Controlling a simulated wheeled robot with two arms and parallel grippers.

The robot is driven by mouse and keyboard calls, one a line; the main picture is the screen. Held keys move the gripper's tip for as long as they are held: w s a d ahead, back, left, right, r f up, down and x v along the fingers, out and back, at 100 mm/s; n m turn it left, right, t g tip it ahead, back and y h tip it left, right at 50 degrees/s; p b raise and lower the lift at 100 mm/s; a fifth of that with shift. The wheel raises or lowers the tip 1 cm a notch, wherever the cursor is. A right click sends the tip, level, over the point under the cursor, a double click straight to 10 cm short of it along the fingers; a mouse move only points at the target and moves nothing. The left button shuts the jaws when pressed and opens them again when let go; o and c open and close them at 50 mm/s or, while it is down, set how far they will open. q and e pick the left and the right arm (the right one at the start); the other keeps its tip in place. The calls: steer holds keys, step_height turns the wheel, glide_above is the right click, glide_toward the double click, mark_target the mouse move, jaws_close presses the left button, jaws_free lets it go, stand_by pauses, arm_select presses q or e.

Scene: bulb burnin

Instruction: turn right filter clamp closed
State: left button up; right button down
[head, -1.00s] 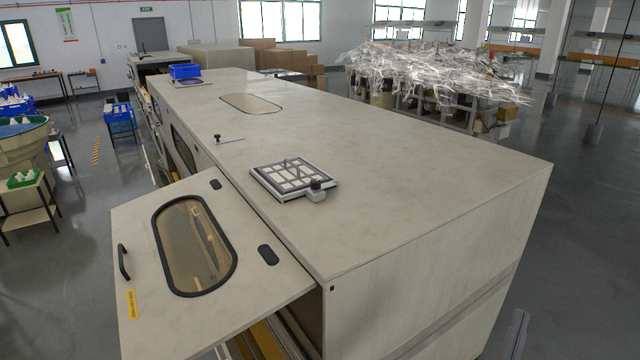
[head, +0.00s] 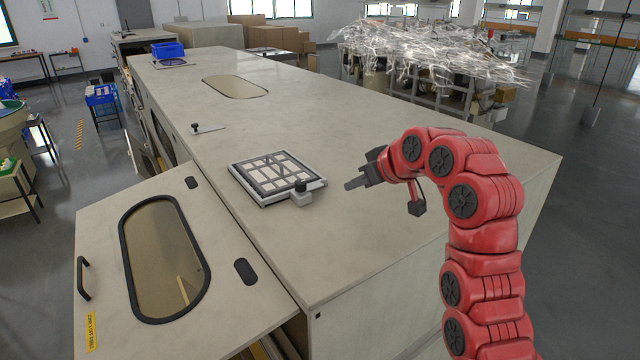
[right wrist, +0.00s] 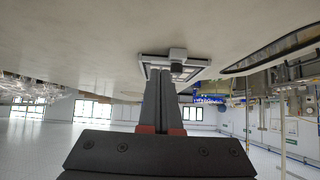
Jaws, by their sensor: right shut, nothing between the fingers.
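The filter (head: 274,173) is a flat dark-framed grid panel on the pale machine top. A clamp with a dark knob (head: 301,186) sits at its near right corner, on a light block. In the right wrist view the filter (right wrist: 151,62) and the clamp knob (right wrist: 177,54) show beyond my fingers. A second small clamp with a dark knob (head: 195,127) stands farther back on the left. My right gripper (head: 350,185) is shut and empty, a short way right of the near clamp and apart from it. My left gripper is out of view.
The machine top (head: 400,235) is clear around the filter. An open hatch panel (head: 100,230) with an oval window slopes out at the front left. A blue bin (head: 167,50) stands at the far end. A plastic-covered heap (head: 430,50) is beyond the machine.

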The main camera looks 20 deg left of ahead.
steer(key=p+x, duration=0.1)
steer(key=x, duration=0.2)
steer(key=p+x, duration=0.2)
steer(key=x, duration=0.2)
steer(key=p+x, duration=0.2)
steer(key=x, duration=0.1)
steer(key=shift+a+r, duration=0.15)
steer(key=shift+a, duration=0.3)
steer(key=shift+w+a+p, duration=0.65)
steer(key=shift+a+p, duration=0.25)
steer(key=shift+p, duration=0.1)
steer(key=shift+w+a, duration=0.15)
steer(key=shift+w, duration=0.05)
